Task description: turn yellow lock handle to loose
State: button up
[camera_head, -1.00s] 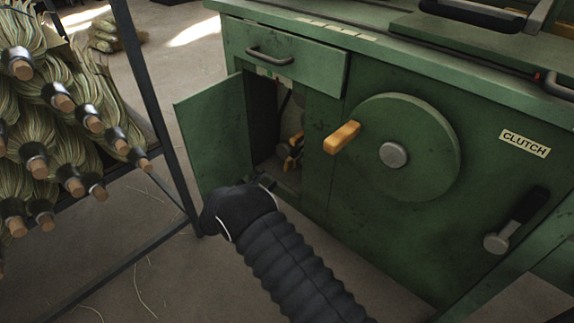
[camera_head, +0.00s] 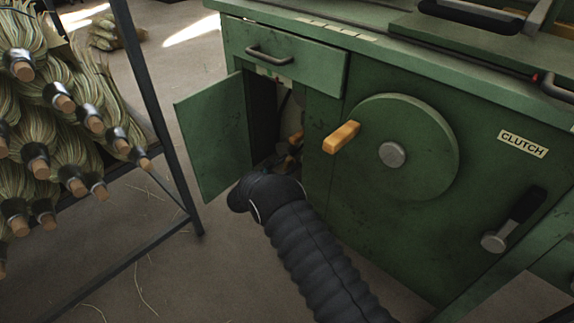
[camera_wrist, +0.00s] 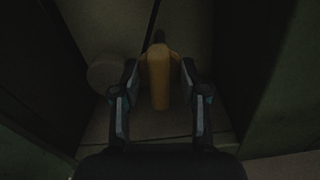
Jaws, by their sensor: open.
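The yellow lock handle (camera_wrist: 159,78) stands inside the dark open cabinet, in the middle of the wrist view. My gripper (camera_wrist: 159,88) is open, with one finger on each side of the handle. Whether either finger touches it is too dark to tell. In the head view a small part of yellow-orange (camera_head: 296,138) shows inside the cabinet opening. There my wrist hides the lower part of the opening and most of my gripper (camera_head: 284,164).
The cabinet door (camera_head: 214,138) stands open at the left. The green machine (camera_head: 420,240) has a wheel (camera_head: 425,150) with an orange knob (camera_head: 341,137), and a clutch lever (camera_head: 513,220). A rack (camera_head: 165,125) of brooms stands left. A round grey piece (camera_wrist: 105,74) sits left of the handle.

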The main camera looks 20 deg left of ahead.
jog(key=c, duration=0.8)
jog(key=shift+f+m+b, duration=0.2)
jog(key=shift+m+b, duration=0.2)
jog(key=shift+b, duration=0.3)
jog(key=m+b, duration=0.1)
jog(key=b, duration=0.2)
jog(key=shift+f+m, duration=0.2)
jog(key=shift+m, duration=0.2)
jog(key=m+b, duration=0.3)
jog(key=b, duration=0.2)
jog(key=shift+m, duration=0.3)
jog(key=m+b, duration=0.2)
jog(key=m, duration=0.1)
jog(key=shift+r+m, duration=0.3)
jog(key=m, duration=0.6)
jog(key=shift+r, duration=0.1)
